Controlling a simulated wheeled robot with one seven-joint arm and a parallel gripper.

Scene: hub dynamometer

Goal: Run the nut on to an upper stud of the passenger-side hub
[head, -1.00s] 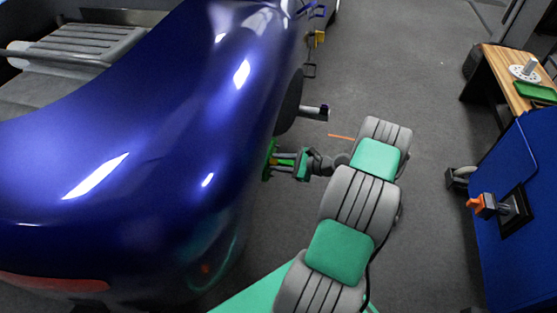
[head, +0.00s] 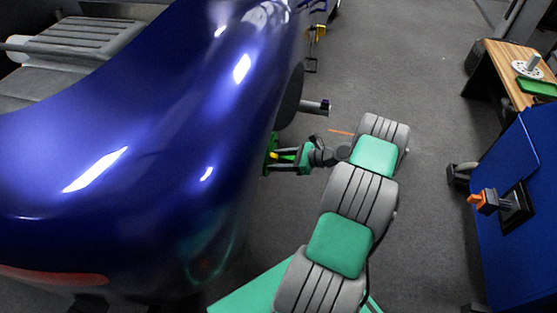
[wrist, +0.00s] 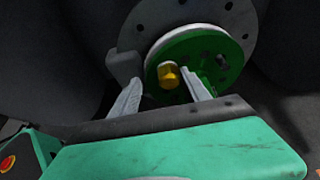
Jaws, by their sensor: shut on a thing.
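A yellow hex nut (wrist: 169,76) sits at the tips of my gripper (wrist: 163,78), which is shut on it. The green disc of the hub (wrist: 207,58) is right behind the nut in the wrist view. The nut overlaps the disc's lower left face there, and I cannot tell whether it is on a stud. In the head view my gripper (head: 285,156) reaches left to the green hub (head: 268,157) beside the blue car. The stud behind the nut is hidden.
The blue car body (head: 150,150) fills the left. A dark wheel part with a protruding shaft (head: 316,107) stands just beyond the hub. A blue cabinet (head: 525,220) and wooden table (head: 500,70) are at the right.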

